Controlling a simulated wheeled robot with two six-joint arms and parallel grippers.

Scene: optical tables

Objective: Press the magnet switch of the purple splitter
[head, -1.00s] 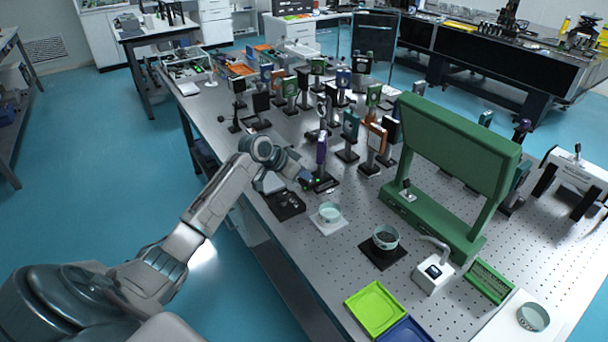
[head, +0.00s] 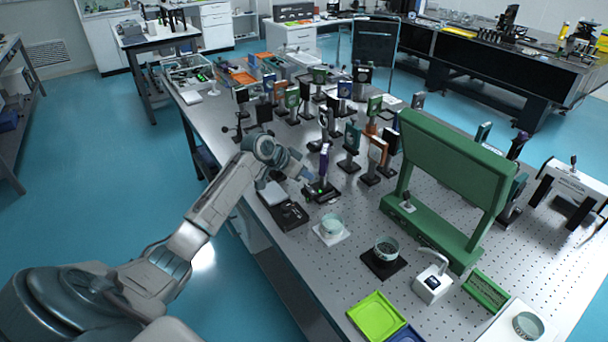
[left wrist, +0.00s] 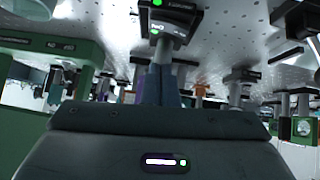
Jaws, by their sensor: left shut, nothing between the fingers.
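The purple splitter (head: 324,160) stands upright on a dark base (head: 321,193) near the table's left edge in the head view. A green light shows on the base. My left gripper (head: 307,177) is close beside the splitter's lower left, above the base's left side. In the left wrist view its two fingers (left wrist: 158,86) are shut together with nothing between them. They point at a dark base with green lights (left wrist: 175,18). I cannot tell whether the fingertips touch it. The magnet switch is too small to make out. My right gripper is not in view.
Several other optic mounts (head: 350,140) crowd behind the splitter. A black tray (head: 288,215) lies in front of it, and a bowl on a white pad (head: 331,236) stands nearby. A large green frame (head: 455,165) stands to the right.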

